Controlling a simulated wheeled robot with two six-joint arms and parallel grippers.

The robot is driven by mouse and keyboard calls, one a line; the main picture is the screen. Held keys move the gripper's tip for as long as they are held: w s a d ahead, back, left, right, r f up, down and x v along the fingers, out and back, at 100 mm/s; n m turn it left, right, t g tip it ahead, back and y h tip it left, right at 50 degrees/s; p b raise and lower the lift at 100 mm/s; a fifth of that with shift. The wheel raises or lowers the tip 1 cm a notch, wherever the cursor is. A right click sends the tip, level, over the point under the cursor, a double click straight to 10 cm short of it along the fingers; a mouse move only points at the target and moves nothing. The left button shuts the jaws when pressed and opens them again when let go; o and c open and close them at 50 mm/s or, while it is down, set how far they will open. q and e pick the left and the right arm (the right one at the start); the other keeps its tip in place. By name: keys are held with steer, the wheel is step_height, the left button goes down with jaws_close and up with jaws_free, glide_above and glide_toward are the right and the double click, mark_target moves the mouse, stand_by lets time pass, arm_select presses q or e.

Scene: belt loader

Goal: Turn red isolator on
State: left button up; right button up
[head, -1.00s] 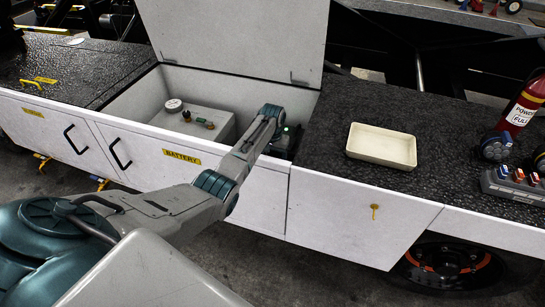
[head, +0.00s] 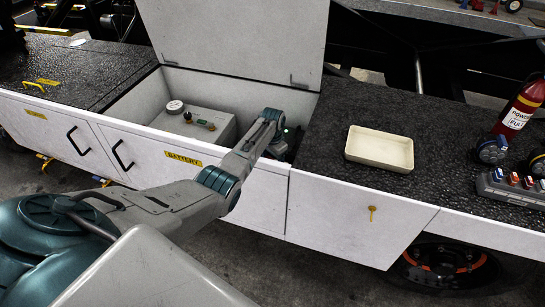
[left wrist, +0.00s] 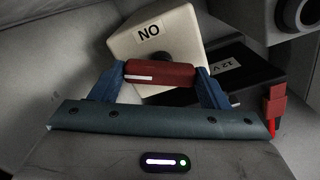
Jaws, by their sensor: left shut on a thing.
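The red isolator is a pale box (left wrist: 143,42) with a dark round hub and a red bar handle (left wrist: 160,72) in the left wrist view. A label that reads "NO" in that picture is on the box. My left gripper (left wrist: 161,74) is shut on the red handle, with one blue finger at each end of it. The handle lies nearly crosswise in that view, with a white mark on its left half. In the head view my arm reaches into the open compartment (head: 150,110) and hides most of the isolator. My right gripper is in neither view.
A black 12 V battery (left wrist: 240,70) with a red terminal clip (left wrist: 275,105) lies beside the isolator. A grey box (head: 197,122) with fittings stands in the compartment under the raised lid (head: 235,40). A cream tray (head: 380,148) sits on the black top to the right.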

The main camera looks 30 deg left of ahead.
arm_select(q)
steer(key=m, duration=0.3)
steer(key=shift+r+p, duration=0.1)
steer(key=shift+p, duration=0.3)
steer(key=m, duration=0.3)
steer(key=shift+m+p, duration=0.3)
steer(key=m, duration=0.4)
steer(key=shift+m, duration=0.9)
steer(key=o, duration=1)
steer(key=shift+p, duration=0.3)
